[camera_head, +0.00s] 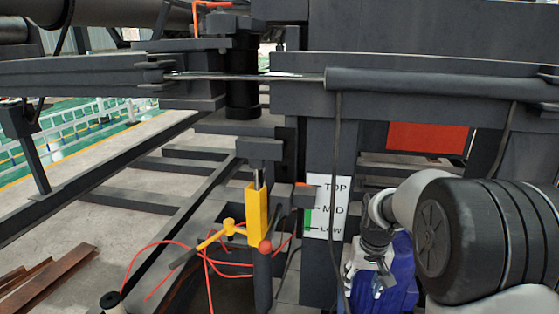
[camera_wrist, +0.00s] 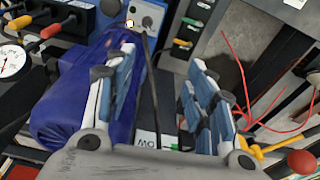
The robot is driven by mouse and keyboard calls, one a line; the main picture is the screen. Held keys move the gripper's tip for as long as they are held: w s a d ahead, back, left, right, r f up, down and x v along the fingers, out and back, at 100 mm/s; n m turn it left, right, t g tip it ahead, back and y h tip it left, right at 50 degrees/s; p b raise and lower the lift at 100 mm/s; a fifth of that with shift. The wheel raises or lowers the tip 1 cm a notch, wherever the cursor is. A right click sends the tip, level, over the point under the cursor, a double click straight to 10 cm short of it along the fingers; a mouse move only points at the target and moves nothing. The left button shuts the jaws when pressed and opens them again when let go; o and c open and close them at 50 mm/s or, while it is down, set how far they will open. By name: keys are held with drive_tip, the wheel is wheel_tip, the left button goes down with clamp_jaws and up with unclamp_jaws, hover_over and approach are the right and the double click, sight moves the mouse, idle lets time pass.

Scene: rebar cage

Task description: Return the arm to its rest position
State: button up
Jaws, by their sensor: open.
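My gripper (camera_head: 368,277) hangs at the lower right of the head view, at the end of my arm, in front of a blue cylindrical unit (camera_head: 404,265). In the wrist view my gripper (camera_wrist: 165,62) shows two blue-padded fingers spread well apart, with nothing held between them. The blue unit (camera_wrist: 65,115) lies behind and to the left of the left finger there. A dark cable (camera_wrist: 153,85) runs through the gap between the fingers, seemingly behind them. My arm's large dark joint covers the lower right of the head view.
A TOP/MID/LOW sign (camera_head: 327,207) is on the post left of my gripper. A yellow lever unit (camera_head: 257,210) and a red-knobbed handle (camera_head: 264,247) stand further left. Loose red wires (camera_head: 208,262) lie nearby. A gauge (camera_wrist: 12,62) and colored knobs (camera_wrist: 50,30) sit upper left. Heavy beams cross above.

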drive_tip(key=s+a+r+t, duration=0.1)
drive_tip(key=s+a+r, duration=0.3)
drive_tip(key=s+r, duration=0.9)
drive_tip(key=s+a+n+t, duration=0.1)
drive_tip(key=s+a+t, duration=0.1)
drive_tip(key=s, duration=1.4)
drive_tip(key=shift+s+a+r, duration=0.3)
drive_tip(key=shift+s+a, duration=0.05)
drive_tip(key=shift+a, duration=0.2)
drive_tip(key=shift+o, duration=0.3)
